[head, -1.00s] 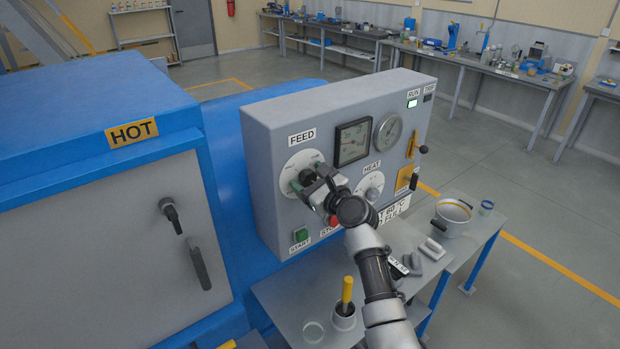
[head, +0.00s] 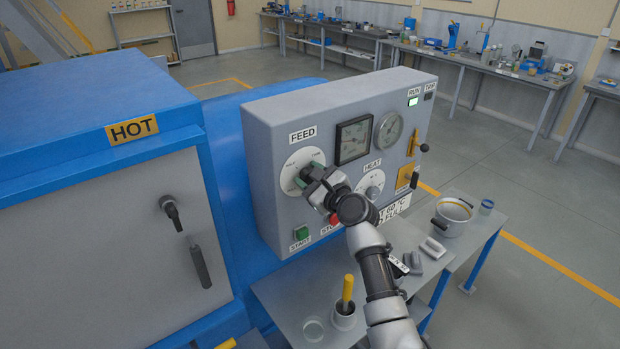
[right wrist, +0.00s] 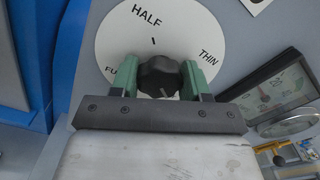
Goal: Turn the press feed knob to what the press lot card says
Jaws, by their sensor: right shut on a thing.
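The dark feed knob (right wrist: 160,75) sits on a round white dial (right wrist: 120,35) marked HALF, THIN and a partly hidden word starting FU. A pale mark shows on the knob's near side. My right gripper (right wrist: 160,78) is shut on the knob, a green finger on each side. In the head view my right gripper (head: 312,176) covers most of the knob, below the FEED label on the grey panel (head: 262,150). My left gripper is not in view.
Two gauges (head: 353,140) and the HEAT knob (head: 371,184) are right of the dial. The green START button (head: 301,233) and red stop button (head: 335,219) are below.

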